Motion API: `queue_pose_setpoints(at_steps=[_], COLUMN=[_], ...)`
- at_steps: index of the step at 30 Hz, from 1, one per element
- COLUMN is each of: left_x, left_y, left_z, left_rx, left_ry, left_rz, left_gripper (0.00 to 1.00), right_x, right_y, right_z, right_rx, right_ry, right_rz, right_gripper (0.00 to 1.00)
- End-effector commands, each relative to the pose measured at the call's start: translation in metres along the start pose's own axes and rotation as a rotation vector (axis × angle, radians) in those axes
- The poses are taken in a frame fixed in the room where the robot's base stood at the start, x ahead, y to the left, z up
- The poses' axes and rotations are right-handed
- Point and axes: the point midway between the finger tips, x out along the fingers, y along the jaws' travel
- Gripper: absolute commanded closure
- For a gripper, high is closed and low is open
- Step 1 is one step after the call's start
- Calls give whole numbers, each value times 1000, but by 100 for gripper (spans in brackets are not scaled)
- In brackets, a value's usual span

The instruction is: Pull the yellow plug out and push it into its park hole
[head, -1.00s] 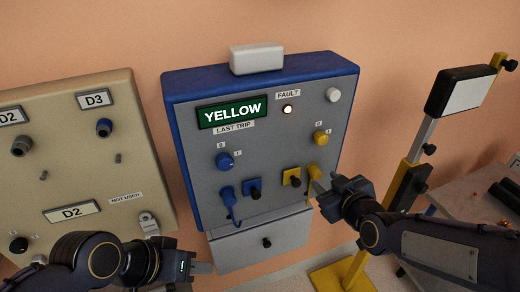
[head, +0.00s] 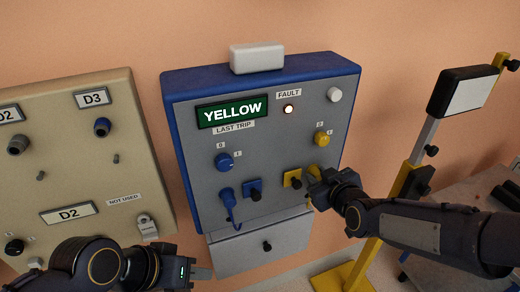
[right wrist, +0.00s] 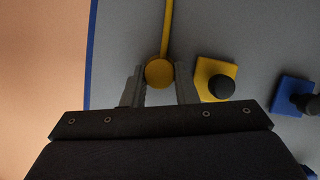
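The yellow plug (right wrist: 159,72) shows its round end between the two fingertips of my right gripper (right wrist: 160,82); its yellow cord runs up in this wrist view. Both fingers lie close along the plug's sides, and I cannot tell if they press on it. In the head view my right gripper (head: 316,186) is at the panel's lower right and mostly hides the plug. Left of it is a yellow square (head: 292,178) with a black knob, possibly the park hole; no opening shows. My left gripper (head: 200,273) is low, away from the panel; its finger gap is unclear.
The blue-edged grey panel (head: 270,135) also carries a blue plug (head: 227,196), a blue square (head: 253,185) and a yellow dial (head: 322,138). Its display reads YELLOW. A beige panel (head: 80,178) stands left, a yellow post (head: 418,145) right. A drawer (head: 240,258) is below.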

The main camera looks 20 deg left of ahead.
Motion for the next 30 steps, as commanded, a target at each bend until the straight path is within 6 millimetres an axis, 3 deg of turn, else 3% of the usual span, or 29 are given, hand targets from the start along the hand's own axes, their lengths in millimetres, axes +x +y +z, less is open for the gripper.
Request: queue_pose_setpoints(at_steps=[4,20,30], left_x=[0,3,7], left_y=[0,-1,-3], left_z=[0,1,4], left_rx=[0,0,0], left_ry=[0,0,0], left_rz=[0,0,0], left_gripper=[64,64,64], right_x=[0,-14,-44], right_y=[0,0,0], right_z=[0,5,18], right_rx=[0,0,2], right_ry=[0,1,1], right_rz=[-1,0,1], right_gripper=[100,100,100])
